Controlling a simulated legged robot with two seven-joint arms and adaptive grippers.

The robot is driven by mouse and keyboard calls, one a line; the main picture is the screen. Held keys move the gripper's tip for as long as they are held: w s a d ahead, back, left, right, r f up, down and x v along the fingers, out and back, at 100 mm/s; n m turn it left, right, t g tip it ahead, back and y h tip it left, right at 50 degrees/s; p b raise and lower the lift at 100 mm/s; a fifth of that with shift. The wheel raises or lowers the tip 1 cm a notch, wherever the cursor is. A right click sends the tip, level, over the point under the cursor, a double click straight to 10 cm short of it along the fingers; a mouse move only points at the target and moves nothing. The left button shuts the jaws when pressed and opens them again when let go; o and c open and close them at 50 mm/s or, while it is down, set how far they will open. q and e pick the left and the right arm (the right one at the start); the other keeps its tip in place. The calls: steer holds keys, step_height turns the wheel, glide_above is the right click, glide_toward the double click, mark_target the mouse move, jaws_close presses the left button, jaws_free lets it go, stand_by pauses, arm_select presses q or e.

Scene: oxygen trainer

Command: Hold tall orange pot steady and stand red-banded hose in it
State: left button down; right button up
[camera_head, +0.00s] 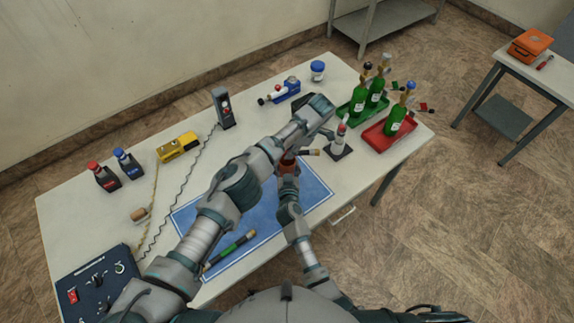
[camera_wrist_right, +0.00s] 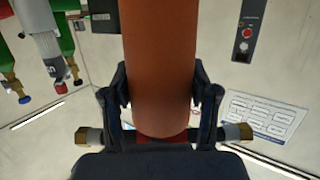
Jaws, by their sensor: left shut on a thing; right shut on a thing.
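The tall orange pot (camera_wrist_right: 160,65) fills the middle of the right wrist view, which is upside down; one end shows near dark gripper fingers on both sides. In the head view a small part of the pot (camera_head: 288,158) shows under my left forearm, at my right gripper (camera_head: 287,167), which is shut on it. The red-banded hose (camera_wrist_right: 240,132) lies crosswise at the pot's end, brass tips out on both sides, its red middle mostly hidden. In the head view one hose end (camera_head: 312,152) pokes out rightward. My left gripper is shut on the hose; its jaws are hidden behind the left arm.
A green-banded hose (camera_head: 230,250) lies on the blue mat (camera_head: 310,190). Green bottles stand in a red tray (camera_head: 375,140) and a green tray (camera_head: 345,110) at right.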

arm_select(q)
steer(key=c, duration=1)
jaws_free()
steer(key=shift+r, duration=0.1)
step_height(320, 180, up, 10)
steer(key=shift+w+f, duration=0.1)
steer(key=shift+f, duration=0.05)
